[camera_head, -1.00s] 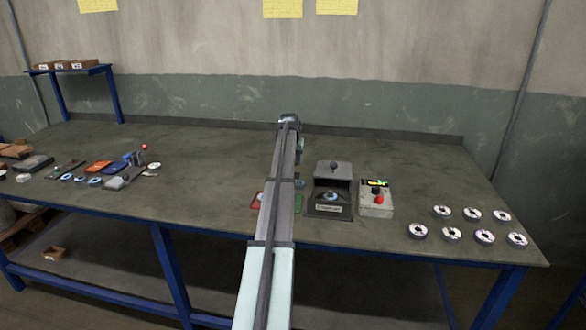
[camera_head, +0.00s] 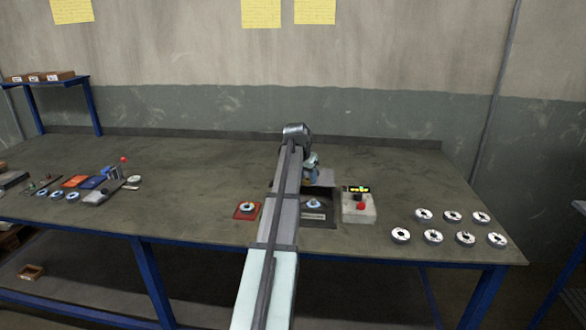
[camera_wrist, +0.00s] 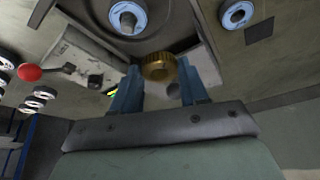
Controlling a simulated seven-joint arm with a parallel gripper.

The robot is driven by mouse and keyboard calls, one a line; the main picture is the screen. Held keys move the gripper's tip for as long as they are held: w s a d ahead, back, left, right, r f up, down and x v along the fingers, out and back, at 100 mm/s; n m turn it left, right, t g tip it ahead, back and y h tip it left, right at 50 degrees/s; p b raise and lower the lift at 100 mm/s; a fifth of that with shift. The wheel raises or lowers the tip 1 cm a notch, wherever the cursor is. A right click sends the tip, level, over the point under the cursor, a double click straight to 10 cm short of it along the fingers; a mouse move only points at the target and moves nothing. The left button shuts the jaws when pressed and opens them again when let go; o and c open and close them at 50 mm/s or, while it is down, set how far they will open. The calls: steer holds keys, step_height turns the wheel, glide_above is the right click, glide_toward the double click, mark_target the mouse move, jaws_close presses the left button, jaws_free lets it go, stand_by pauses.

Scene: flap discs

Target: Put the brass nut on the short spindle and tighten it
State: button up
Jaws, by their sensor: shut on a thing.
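My gripper (camera_wrist: 157,84) is shut on the brass nut (camera_wrist: 159,66), a knurled gold ring held between its blue fingertips in the wrist view. A spindle (camera_wrist: 127,18) in a blue-rimmed hub stands in the dark fixture, above the nut in the picture and apart from it. The fixture's blue-and-white hub (camera_head: 314,204) also shows in the head view. A second blue-rimmed hub (camera_wrist: 237,13) is at upper right in the wrist view. I cannot tell which spindle is the short one. In the head view my gripper (camera_head: 310,177) is partly hidden by my arm.
A grey control box (camera_head: 358,207) with a green display and red knob stands right of the black fixture (camera_head: 320,219). A red pad (camera_head: 240,216) with a hub lies left of my arm. Several flap discs (camera_head: 433,237) lie at the right. Tools and parts lie at the left.

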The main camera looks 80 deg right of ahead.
mark_target(313, 199)
steer(key=shift+m, duration=0.5)
steer(key=shift+s+a+f, duration=0.6)
steer(key=shift+a+f, duration=0.2)
steer(key=shift+f, duration=0.1)
steer(key=shift+s+a+f, duration=0.55)
steer(key=shift+a+f, duration=0.25)
steer(key=shift+f, duration=0.05)
steer(key=shift+f, duration=1.7)
stand_by(0.7)
steer(key=m, duration=0.1)
steer(key=m+g, duration=0.1)
steer(key=m+y, duration=0.1)
steer(key=m, duration=0.1)
steer(key=shift+w+d+g, duration=0.1)
steer(key=shift+d+g, duration=0.15)
steer(key=shift+g, duration=0.05)
steer(key=m, duration=0.1)
steer(key=m+y, duration=0.1)
steer(key=m, duration=0.1)
steer(key=m+g, duration=0.1)
steer(key=m, duration=0.1)
steer(key=shift+w+d+y, duration=0.1)
steer(key=shift+d+y, duration=0.15)
steer(key=shift+y, duration=0.15)
steer(key=m+y, duration=0.1)
steer(key=m, duration=0.2)
steer(key=shift+a, duration=0.1)
